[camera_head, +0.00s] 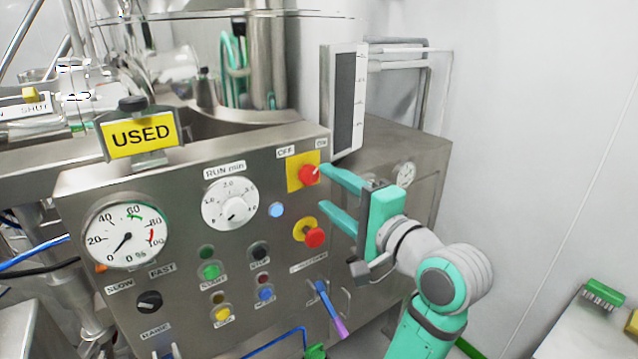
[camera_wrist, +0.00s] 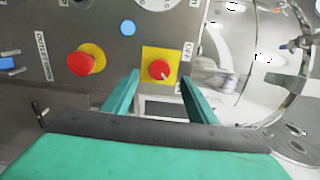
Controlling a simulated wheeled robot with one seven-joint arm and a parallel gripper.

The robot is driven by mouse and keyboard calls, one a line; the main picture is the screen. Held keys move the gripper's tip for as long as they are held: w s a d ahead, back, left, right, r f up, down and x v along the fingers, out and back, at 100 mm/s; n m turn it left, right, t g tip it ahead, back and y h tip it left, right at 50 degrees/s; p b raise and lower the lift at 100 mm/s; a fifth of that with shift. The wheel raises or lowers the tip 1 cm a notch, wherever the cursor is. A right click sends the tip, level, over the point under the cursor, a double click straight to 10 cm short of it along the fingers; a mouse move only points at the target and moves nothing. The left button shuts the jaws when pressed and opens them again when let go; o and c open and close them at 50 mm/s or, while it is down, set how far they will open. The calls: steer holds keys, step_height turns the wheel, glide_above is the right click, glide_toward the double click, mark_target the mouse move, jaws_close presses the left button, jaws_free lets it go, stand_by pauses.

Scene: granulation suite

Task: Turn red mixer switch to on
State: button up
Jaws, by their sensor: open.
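The red mixer switch (camera_head: 309,174) is a round red knob on a square yellow plate (camera_head: 294,184), at the upper right of the steel control panel. OFF and ON labels stand above it. A pale mark on the knob points toward the upper right in the head view. In the wrist view the red knob (camera_wrist: 159,70) lies ahead, between the lines of the two fingers. My gripper (camera_head: 322,188) is open, with green fingers. Its upper fingertip looks close to the knob in the head view; whether it touches, I cannot tell. Nothing is between the fingers.
A red emergency-type button (camera_head: 314,238) on a yellow base sits just below, near my lower finger. Other buttons, a dial (camera_head: 230,203) and a gauge (camera_head: 125,235) fill the panel. A grey display column (camera_head: 345,100) stands above right. The white wall is at the right.

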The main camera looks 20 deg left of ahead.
steer(key=shift+v, duration=2.4)
steer(key=w+d+f+m+t+h, duration=0.1)
steer(key=w+d+f+t+h, duration=0.1)
steer(key=f, duration=0.8)
steer(key=w+d+f+m+t+h, duration=0.1)
steer(key=d+f+m+t+h, duration=0.15)
steer(key=f, duration=0.75)
steer(key=s+d+f+h, duration=0.2)
steer(key=s+f, duration=0.1)
steer(key=f, duration=0.3)
steer(key=s+d+f+n+h, duration=0.1)
steer(key=s+f+h, duration=0.15)
steer(key=f, duration=0.35)
steer(key=s+d+f+h, duration=0.2)
steer(key=s+f, duration=0.1)
steer(key=f, duration=0.3)
steer(key=s+d+f+n+h, duration=0.1)
steer(key=s+f+n, duration=0.1)
steer(key=s+f, duration=0.35)
steer(key=s+d+f+n+h, duration=0.1)
steer(key=s+f+n+h, duration=0.15)
steer(key=s, duration=0.65)
steer(key=s+r+n, duration=0.1)
steer(key=s+n, duration=0.4)
steer(key=s, duration=1.2)
steer(key=shift+s+a+r+n, duration=0.2)
steer(key=shift+s+a+n, duration=0.1)
steer(key=shift+a+n, duration=0.1)
